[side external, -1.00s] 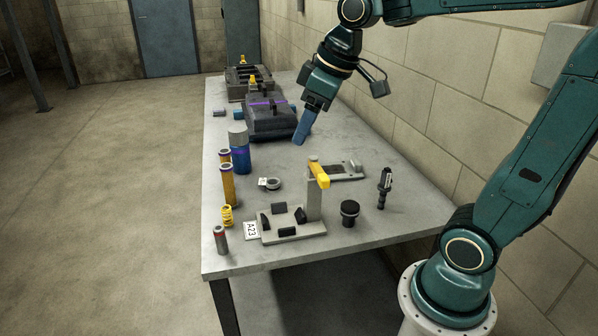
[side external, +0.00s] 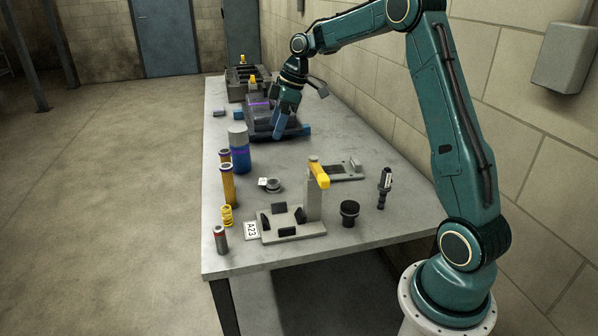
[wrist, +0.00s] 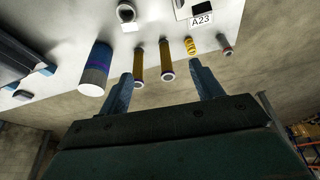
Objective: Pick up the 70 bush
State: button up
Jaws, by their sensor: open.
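No readable "70" shows. A small grey ring-shaped part (side external: 274,186) with a white tag lies near the table's middle; its tag is too small to read. It also shows as a ring at the top of the wrist view (wrist: 127,13). I cannot tell whether this is the 70 bush. My gripper (side external: 278,134) is up the table, in front of the dark block with a purple band (side external: 262,118), apart from the ring. In the wrist view my gripper (wrist: 161,72) is open, with nothing held between its blue fingers.
Two amber tubes (side external: 228,186), a blue cylinder with a grey top (side external: 240,156) and a yellow spring (side external: 227,215) stand along the left edge. A fixture with a yellow-topped post (side external: 314,195), marked A23, is near the front. A block wall runs along the right.

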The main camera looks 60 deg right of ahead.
jog(key=w+d+f+n+y, duration=0.1)
jog(key=w+d+f+n, duration=0.1)
jog(key=d+f, duration=0.6)
jog(key=shift+w+d+f, duration=0.15)
jog(key=shift+d+f, duration=0.15)
jog(key=shift+f, duration=0.4)
jog(key=shift+f, duration=0.1)
send_over(273, 179)
jog(key=s, duration=0.2)
jog(key=shift+s+f, duration=0.15)
jog(key=shift+f, duration=3.75)
jog(key=shift+x, duration=2.55)
jog(key=shift+s, duration=0.1)
jog(key=c, duration=1.1)
jog(key=shift+r, duration=0.1)
